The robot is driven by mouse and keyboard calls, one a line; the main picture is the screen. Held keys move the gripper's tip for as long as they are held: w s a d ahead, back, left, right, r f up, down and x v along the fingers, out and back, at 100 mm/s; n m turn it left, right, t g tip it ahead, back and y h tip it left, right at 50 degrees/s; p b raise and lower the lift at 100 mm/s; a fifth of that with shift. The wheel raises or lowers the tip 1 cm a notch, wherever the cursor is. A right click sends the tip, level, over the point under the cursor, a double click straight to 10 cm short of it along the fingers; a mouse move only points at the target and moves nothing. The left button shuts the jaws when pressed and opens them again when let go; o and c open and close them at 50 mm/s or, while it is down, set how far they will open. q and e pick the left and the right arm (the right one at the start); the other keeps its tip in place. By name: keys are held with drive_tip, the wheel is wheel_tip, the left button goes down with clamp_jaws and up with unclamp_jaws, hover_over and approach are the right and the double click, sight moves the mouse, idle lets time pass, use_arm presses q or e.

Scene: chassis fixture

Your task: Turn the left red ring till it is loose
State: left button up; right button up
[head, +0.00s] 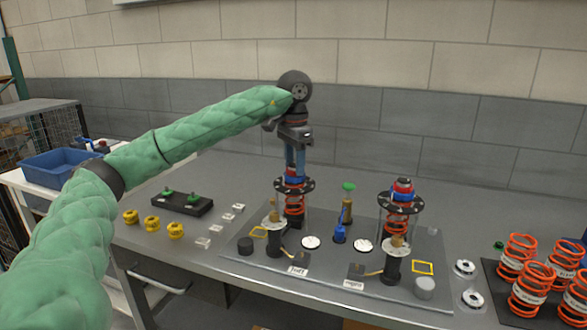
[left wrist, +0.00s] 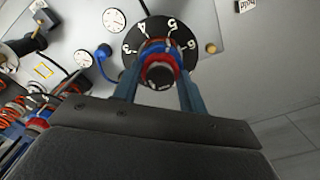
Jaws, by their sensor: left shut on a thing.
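The left red ring (head: 292,173) sits on top of the left spring assembly, above a blue part and a black numbered disc (head: 307,186). My left gripper (head: 295,166) comes down on it from above, shut on the red ring. In the left wrist view the red ring (left wrist: 148,60) lies between the two blue-grey fingers, around a dark central cap (left wrist: 160,75). The numbered disc (left wrist: 139,32) shows beneath it. The right assembly carries a similar red ring (head: 402,187), with no gripper at it. My right gripper is not in view.
An orange spring (head: 294,207) stands under the left disc on a grey fixture plate (head: 325,284). A green-topped post (head: 348,197) and blue part (head: 339,234) stand between the assemblies. Yellow rings (head: 152,223), a blue bin (head: 60,166) and more orange springs (head: 519,250) are farther out.

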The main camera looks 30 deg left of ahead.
use_arm(q)
drive_tip(key=n, duration=0.7)
drive_tip(key=shift+n+p, duration=0.3)
drive_tip(key=n, duration=0.4)
drive_tip(key=n+p, duration=0.1)
drive_tip(key=n, duration=0.3)
drive_tip(key=o, duration=0.7)
drive_tip(key=shift+o, duration=0.2)
